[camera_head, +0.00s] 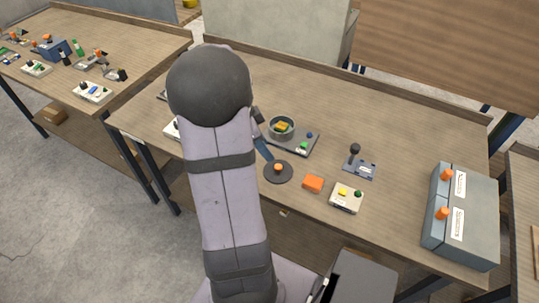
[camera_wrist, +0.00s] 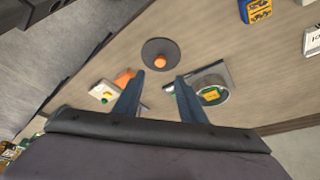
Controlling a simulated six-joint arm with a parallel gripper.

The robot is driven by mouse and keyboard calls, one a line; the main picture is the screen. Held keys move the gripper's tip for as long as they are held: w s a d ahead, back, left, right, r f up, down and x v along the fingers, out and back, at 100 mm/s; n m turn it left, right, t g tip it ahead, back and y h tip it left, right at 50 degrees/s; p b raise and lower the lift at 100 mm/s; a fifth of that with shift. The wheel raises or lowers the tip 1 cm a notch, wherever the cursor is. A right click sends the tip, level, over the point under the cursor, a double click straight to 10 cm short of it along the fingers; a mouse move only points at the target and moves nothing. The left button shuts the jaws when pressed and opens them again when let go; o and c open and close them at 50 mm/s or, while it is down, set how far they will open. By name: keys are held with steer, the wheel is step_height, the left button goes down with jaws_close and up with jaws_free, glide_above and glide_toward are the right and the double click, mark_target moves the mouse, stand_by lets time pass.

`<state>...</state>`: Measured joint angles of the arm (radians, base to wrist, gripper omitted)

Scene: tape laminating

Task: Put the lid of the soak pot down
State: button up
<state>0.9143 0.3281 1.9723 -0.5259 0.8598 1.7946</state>
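The lid of the soak pot is a dark round disc with an orange knob (camera_head: 278,171). It appears to lie flat on the table in front of the pot, and also shows in the wrist view (camera_wrist: 152,47). The soak pot (camera_head: 271,132) is grey-green, uncovered, with a yellow piece inside; it is right of my fingers in the wrist view (camera_wrist: 222,97). My gripper (camera_wrist: 160,76) is open, its two blue fingers apart with nothing visible between them. The tips are close to the lid's knob; whether they touch it I cannot tell. In the head view my arm hides part of the gripper.
The pot stands on a dark base (camera_head: 300,146) with buttons. An orange block (camera_head: 313,184), a white button box (camera_head: 346,202) and a joystick unit (camera_head: 359,168) are right of the lid. A large grey-blue box (camera_head: 478,217) stands at the right end. The table's back right is clear.

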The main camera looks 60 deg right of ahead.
steer(key=shift+v, duration=0.9)
steer(key=w+a+f+n+t+y, duration=0.1)
steer(key=w+a+n, duration=0.4)
steer(key=a, duration=0.4)
steer(key=w+a+f+n+t, duration=0.1)
steer(key=w+a+n, duration=0.2)
steer(key=a+n, duration=0.55)
steer(key=s+a+f+n+y, duration=0.1)
steer(key=a+n, duration=0.5)
steer(key=a, duration=0.3)
steer(key=s+a+f+n+t+y, duration=0.1)
steer(key=a+n, duration=0.6)
steer(key=a, duration=0.2)
steer(key=shift+s+a, duration=0.35)
steer(key=shift+s, duration=0.05)
steer(key=shift+n, duration=0.25)
